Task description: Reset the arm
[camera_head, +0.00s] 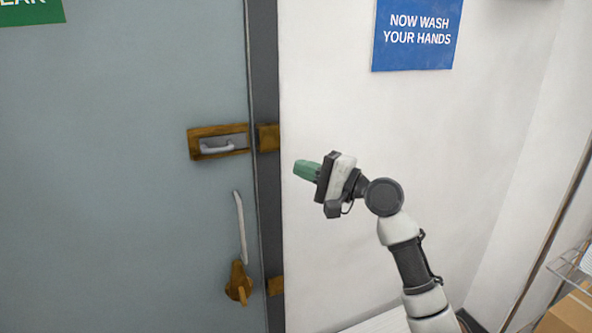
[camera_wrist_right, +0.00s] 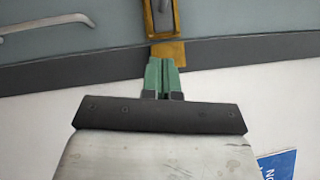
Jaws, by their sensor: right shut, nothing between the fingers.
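My right arm (camera_head: 408,255) rises from the lower right in the head view, bent at the wrist. My right gripper (camera_head: 300,169) has green fingers that point left toward the door frame, in front of the white wall. The gripper also shows in the right wrist view (camera_wrist_right: 165,62), where its green fingers lie side by side, shut with nothing between them. In that view the fingertips sit just below a brass plate on the dark frame; I cannot tell how near they are. My left gripper is not in view.
A grey door (camera_head: 120,170) fills the left, with a brass latch (camera_head: 196,144), a vertical pull handle (camera_head: 240,225) and a brass knob lock (camera_head: 238,285). A dark door frame (camera_head: 266,200) borders it. A blue sign (camera_head: 416,52) hangs above. A cardboard box (camera_head: 570,315) and wire rack stand lower right.

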